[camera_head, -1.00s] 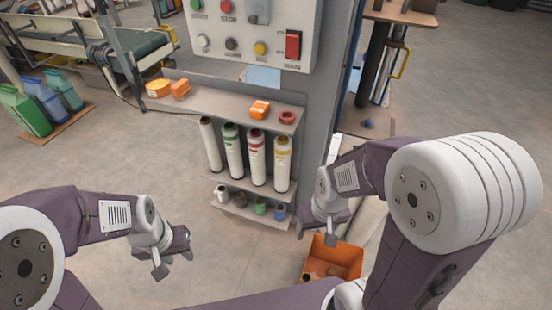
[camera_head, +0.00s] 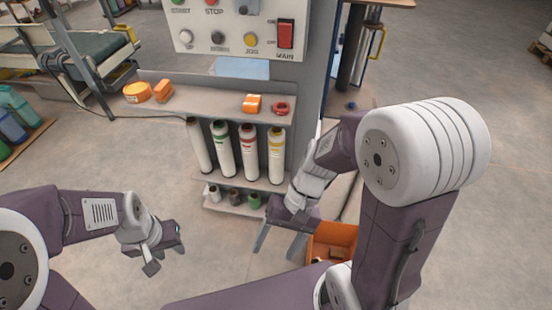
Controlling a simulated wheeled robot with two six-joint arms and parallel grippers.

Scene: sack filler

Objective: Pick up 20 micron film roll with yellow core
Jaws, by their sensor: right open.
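Several white film rolls stand upright in a row on the middle shelf of the machine. The roll with the yellow core (camera_head: 276,157) is the rightmost, with a yellow band near its top. Its size label is too small to read. My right gripper (camera_head: 280,246) is open and empty, below and in front of this roll, apart from it. My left gripper (camera_head: 166,253) looks open and empty, over the floor to the left of the shelves.
Rolls with red (camera_head: 249,150), green (camera_head: 223,148) and dark (camera_head: 199,145) cores stand left of it. Tape rolls lie on the upper shelf (camera_head: 205,100). Small spools (camera_head: 235,197) sit on the bottom shelf. An orange bin (camera_head: 340,236) stands right of my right gripper.

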